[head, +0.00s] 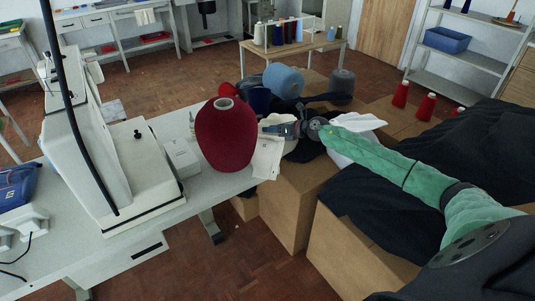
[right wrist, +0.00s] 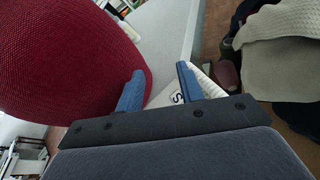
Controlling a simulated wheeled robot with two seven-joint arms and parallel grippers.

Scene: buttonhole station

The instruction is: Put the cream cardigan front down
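A flat cream piece (head: 268,160), which looks like the cardigan front, lies at the table's right edge beside a big dark red yarn cone (head: 226,135). In the right wrist view a cream ribbed piece (right wrist: 212,84) shows behind the fingers, with a white patch marked "S" (right wrist: 177,98) between them. My right gripper (head: 268,126) is just above the piece and right of the cone; in the wrist view its blue fingers (right wrist: 160,84) stand apart. I see nothing clamped between them. The gripper hides part of the piece. My left gripper is not in view.
A white machine (head: 95,150) stands on the pale table (head: 185,210). Cardboard boxes (head: 290,205) with dark cloth (head: 365,205) and white cloth (head: 355,148) stand to the right. Blue yarn cones (head: 283,80) are behind the gripper.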

